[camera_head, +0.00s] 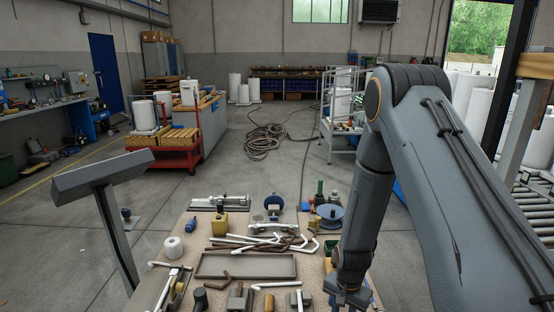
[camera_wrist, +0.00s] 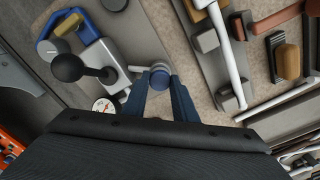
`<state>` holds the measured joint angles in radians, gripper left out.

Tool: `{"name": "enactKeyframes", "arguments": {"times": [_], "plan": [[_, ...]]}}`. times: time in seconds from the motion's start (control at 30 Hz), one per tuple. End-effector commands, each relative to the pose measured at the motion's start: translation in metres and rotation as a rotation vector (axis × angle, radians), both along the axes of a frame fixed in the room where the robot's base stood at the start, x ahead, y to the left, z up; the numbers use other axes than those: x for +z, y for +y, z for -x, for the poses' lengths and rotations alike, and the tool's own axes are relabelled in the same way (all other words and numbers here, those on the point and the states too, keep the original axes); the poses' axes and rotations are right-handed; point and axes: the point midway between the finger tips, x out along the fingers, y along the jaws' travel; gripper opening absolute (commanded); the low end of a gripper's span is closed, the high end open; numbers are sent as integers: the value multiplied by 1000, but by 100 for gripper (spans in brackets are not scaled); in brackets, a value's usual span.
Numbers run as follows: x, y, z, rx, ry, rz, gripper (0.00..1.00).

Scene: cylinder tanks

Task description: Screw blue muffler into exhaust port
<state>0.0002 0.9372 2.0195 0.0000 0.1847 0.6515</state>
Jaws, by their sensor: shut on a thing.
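My gripper (camera_wrist: 160,88) shows in the wrist view with its two dark blue fingers closed around a small round blue-grey piece, which appears to be the blue muffler (camera_wrist: 160,76). A pale rod-like part (camera_wrist: 138,69) lies just left of it, and I cannot tell if they touch. To the left, a pale metal block (camera_wrist: 104,62) carries a black knob (camera_wrist: 68,68), with a blue bracket beside it. I cannot make out the exhaust port. In the head view my gripper (camera_head: 348,295) is low at the table's right, and its fingertips are hidden.
The table (camera_head: 185,258) is crowded with pipes, fittings and a grey tray (camera_head: 246,265). A round gauge (camera_wrist: 105,105) sits close left of my fingers. White pipes (camera_wrist: 229,60) and brown blocks lie to the right. The floor beyond the table is largely clear, with a coiled hose (camera_head: 264,138).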

Motion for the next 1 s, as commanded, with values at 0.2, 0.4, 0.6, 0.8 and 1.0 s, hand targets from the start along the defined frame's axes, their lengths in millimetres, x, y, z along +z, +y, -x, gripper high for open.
{"name": "enactKeyframes", "arguments": {"times": [0.2, 0.4, 0.6, 0.8, 1.0], "plan": [[0, 0, 1, -253, 0, 0, 2], [0, 0, 1, -505, 1, 1, 2], [0, 0, 1, -756, 1, 0, 2], [0, 0, 1, -939, 1, 0, 2], [0, 0, 1, -966, 1, 0, 2]]}}
